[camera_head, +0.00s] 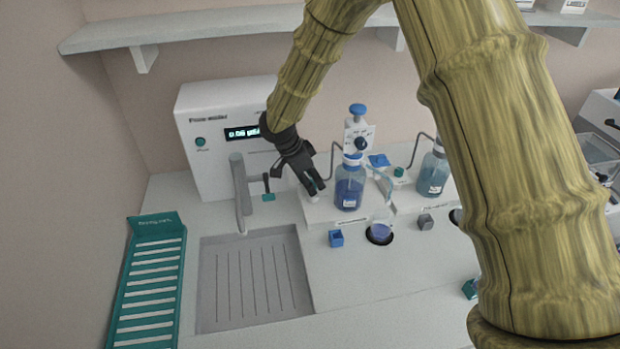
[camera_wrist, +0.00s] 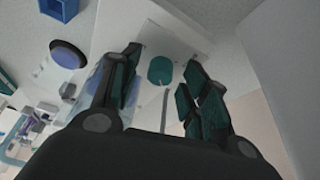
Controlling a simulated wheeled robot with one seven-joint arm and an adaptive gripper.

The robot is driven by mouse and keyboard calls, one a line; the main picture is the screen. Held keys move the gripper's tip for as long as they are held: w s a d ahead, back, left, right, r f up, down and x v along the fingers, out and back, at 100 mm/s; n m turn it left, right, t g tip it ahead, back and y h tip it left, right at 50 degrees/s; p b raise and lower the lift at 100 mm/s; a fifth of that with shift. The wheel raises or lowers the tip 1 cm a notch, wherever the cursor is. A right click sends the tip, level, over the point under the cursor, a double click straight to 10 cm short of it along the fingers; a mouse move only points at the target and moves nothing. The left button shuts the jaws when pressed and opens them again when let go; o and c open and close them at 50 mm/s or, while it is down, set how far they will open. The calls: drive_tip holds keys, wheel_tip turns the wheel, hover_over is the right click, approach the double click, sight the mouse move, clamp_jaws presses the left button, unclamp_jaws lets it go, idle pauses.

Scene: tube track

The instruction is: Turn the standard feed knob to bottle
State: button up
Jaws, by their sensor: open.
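My gripper (camera_head: 316,191) points down at the left feed station, just left of a bottle of blue liquid (camera_head: 349,190). In the wrist view my gripper (camera_wrist: 161,66) has its fingers spread, with a teal round knob (camera_wrist: 160,70) showing between and beyond the tips. I cannot tell whether the fingers touch it. This knob is hidden behind my gripper in the head view. I cannot read its markings or setting. A dark knob (camera_head: 361,143) sits on a white dispenser head with a blue cap above the bottle.
A second station to the right has a bottle (camera_head: 433,175) and a teal knob (camera_head: 399,171). A tap (camera_head: 239,190) and sink (camera_head: 255,235) lie left. A white water unit (camera_head: 205,165) stands behind.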

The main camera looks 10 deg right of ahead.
drive_tip(key=shift+f, duration=0.1)
drive_tip(key=shift+c, duration=0.3)
clamp_jaws()
